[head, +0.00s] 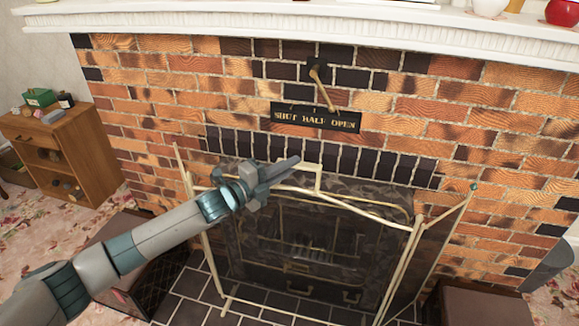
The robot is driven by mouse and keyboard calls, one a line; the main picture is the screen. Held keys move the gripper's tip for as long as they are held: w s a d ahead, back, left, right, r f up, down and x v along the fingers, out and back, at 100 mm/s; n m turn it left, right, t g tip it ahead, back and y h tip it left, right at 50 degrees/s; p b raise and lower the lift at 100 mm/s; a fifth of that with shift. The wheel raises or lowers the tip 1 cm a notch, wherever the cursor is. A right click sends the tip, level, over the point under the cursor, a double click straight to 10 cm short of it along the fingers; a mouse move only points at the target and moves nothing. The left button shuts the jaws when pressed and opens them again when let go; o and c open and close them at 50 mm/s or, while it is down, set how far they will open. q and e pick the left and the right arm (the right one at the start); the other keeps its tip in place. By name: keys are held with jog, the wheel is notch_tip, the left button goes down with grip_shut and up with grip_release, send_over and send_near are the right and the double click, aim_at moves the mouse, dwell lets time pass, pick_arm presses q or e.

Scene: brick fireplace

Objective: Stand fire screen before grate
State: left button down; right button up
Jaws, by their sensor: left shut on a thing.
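The fire screen (412,250) is a brass-coloured frame with dark see-through mesh and angled side panels. It stands upright on the dark tiled hearth, in front of the fireplace opening. The grate (300,245) shows dimly behind the mesh, dark with brass-coloured fittings. My left gripper (285,170) is shut on the fire screen at the handle on its top rail. The gripper and arm hide part of the top rail and left side. My right gripper is not in view.
A brick wall with a "SHUT HALF OPEN" plate (315,117) and a lever (322,88) rises behind. A white mantel (300,30) overhangs it. A wooden cabinet (70,165) stands left. Padded brown seats (480,305) flank the hearth. Dark tiles (190,290) lie open at front left.

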pick_arm(q)
jog(key=shift+d+f+b, duration=0.1)
jog(key=shift+f+b, duration=0.75)
jog(key=shift+f, duration=0.35)
dwell(2.4)
dwell(0.7)
jog(key=c, duration=1.8)
grip_release()
jog(key=shift+s, duration=0.15)
jog(key=shift+o, duration=0.6)
jog(key=shift+f, duration=0.45)
jog(key=shift+o, duration=1)
jog(key=shift+r, duration=0.1)
jog(key=shift+r, duration=0.1)
jog(key=shift+s+a, duration=0.1)
jog(key=shift+a, duration=0.1)
